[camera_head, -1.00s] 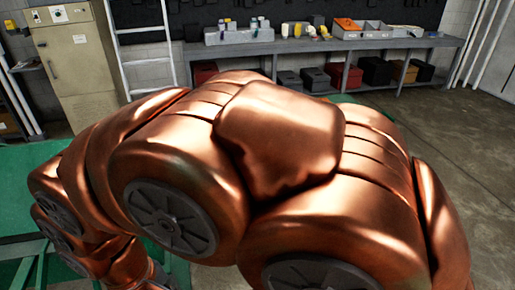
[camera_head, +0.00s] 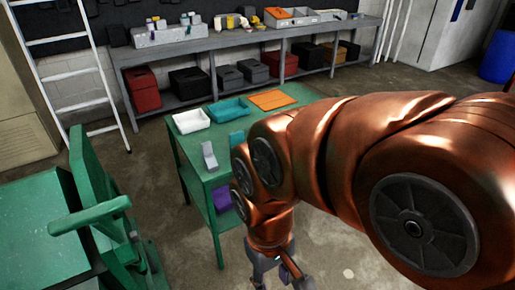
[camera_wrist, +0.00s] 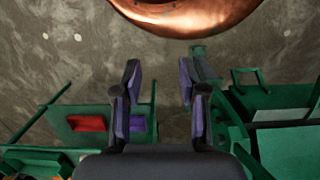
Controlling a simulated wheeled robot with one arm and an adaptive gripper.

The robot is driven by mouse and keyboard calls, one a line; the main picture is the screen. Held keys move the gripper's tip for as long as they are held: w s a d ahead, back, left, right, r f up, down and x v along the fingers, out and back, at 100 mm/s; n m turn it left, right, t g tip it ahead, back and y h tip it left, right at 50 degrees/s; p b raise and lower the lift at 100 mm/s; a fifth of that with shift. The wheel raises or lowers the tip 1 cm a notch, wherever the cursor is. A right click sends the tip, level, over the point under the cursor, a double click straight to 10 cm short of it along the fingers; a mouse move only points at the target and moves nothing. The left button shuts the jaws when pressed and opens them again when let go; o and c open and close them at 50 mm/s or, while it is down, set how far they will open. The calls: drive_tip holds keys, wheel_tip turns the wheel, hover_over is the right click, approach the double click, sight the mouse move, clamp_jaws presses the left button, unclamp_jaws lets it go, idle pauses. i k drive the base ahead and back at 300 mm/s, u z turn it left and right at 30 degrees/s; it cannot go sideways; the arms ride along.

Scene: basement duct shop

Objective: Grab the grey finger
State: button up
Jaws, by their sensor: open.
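A small grey upright piece (camera_head: 209,155), which looks like the grey finger, stands on the green table (camera_head: 196,176) near its left edge in the head view. I cannot make it out in the wrist view. My gripper (camera_head: 281,274) hangs low beside the table's near right side, apart from the grey piece, and is partly cut off by the frame's bottom edge. In the wrist view my gripper (camera_wrist: 158,85) has its two dark, purple-padded fingers spread with nothing between them.
The table also holds a white tray (camera_head: 191,121), a teal tray (camera_head: 228,109) and an orange mat (camera_head: 272,100). A purple bin (camera_head: 222,198) sits below its top. Green furniture (camera_head: 95,210) stands at left. A long workbench (camera_head: 225,43) and a ladder (camera_head: 75,77) are behind.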

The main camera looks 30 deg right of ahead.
sight(210, 162)
drive_tip(key=z, duration=2)
drive_tip(key=i, duration=1.4)
drive_tip(key=u, duration=4.3)
